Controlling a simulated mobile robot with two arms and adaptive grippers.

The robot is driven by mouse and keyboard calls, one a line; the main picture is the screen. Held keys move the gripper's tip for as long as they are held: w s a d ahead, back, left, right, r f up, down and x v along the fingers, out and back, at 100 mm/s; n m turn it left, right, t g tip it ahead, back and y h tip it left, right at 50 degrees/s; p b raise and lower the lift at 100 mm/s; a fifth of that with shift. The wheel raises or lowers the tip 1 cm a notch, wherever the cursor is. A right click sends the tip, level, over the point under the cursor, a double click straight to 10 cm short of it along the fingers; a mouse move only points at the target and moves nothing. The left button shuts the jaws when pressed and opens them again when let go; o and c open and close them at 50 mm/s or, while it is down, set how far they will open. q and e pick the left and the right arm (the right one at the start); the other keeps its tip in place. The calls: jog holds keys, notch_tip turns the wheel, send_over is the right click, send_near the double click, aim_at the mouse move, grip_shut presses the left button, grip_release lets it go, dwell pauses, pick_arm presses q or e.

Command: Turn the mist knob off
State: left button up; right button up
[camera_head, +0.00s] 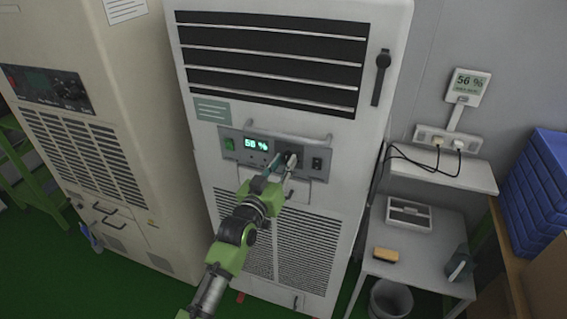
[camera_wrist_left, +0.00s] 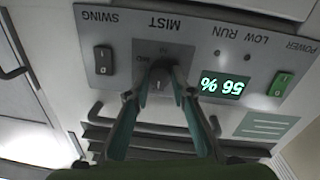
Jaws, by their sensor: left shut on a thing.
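The mist knob (camera_wrist_left: 158,84) is a dark round knob under the word MIST on the humidifier's grey control panel (camera_wrist_left: 205,42), seen upside down in the left wrist view. My left gripper (camera_head: 280,162) reaches up to this panel from below in the head view. In the left wrist view its two fingers (camera_wrist_left: 154,92) stand on either side of the knob and are shut on it. The fingers partly cover the knob, so its exact setting is hard to read. In the head view the knob is mostly hidden behind the gripper. My right gripper is not in view.
The panel also has a lit 56 % display (camera_wrist_left: 223,86), a green POWER switch (camera_wrist_left: 281,84) and a black SWING switch (camera_wrist_left: 103,60). A handle bar (camera_head: 312,138) runs above the panel. A beige cabinet (camera_head: 130,80) stands left; a side table (camera_head: 420,240) stands right.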

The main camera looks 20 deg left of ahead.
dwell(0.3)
pick_arm(q)
jog(key=o, duration=1.1)
jog(key=shift+s, duration=0.1)
jog(key=s+a, duration=0.1)
jog(key=s, duration=1)
jog(key=shift+s, duration=0.4)
jog(key=shift+a, duration=0.1)
